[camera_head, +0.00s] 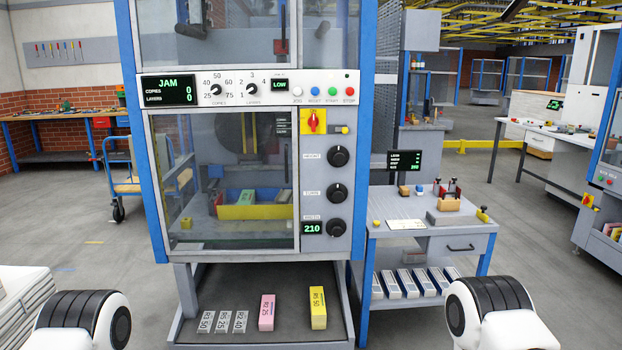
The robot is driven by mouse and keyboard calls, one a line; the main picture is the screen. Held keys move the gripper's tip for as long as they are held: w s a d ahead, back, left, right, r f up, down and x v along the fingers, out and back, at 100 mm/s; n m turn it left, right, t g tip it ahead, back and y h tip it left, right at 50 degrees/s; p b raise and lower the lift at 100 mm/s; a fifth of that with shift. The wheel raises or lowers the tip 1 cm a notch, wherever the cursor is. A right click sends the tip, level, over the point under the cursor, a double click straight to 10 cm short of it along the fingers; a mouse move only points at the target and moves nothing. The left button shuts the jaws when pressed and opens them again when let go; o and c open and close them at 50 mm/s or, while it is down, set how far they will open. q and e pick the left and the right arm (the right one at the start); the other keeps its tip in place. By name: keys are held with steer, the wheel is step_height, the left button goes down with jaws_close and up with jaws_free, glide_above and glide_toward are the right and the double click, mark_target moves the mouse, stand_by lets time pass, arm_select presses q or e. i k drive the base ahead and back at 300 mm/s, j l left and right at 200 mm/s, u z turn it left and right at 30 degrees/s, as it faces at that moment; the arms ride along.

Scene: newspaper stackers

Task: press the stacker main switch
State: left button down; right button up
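The stacker (168,215) stands straight ahead, with a blue frame and a white control strip. Its main switch appears to be the red rotary knob (314,121) on a yellow plate, right of the window. Its handle looks upright. A small yellow part (341,130) sits right beside it. The stacker's display (168,89) reads JAM, with copies 0 and layers 0. Neither gripper is in view. Only white and black parts of my arms show at the bottom left and bottom right corners, well apart from the switch.
Black dials (338,156) run below the switch. Push buttons (332,91) sit above it. A pink block (267,312) and a yellow block (318,308) lie on the lower shelf. A side table (400,205) stands right, a blue cart (125,187) left.

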mark_target(313, 122)
steer(key=i+z, duration=0.2)
steer(key=i, duration=0.45)
steer(key=i+z, duration=0.15)
steer(key=i, duration=0.5)
steer(key=i+j+z, duration=0.2)
steer(key=i, duration=0.4)
steer(key=i+l, duration=0.05)
steer(key=l, duration=0.05)
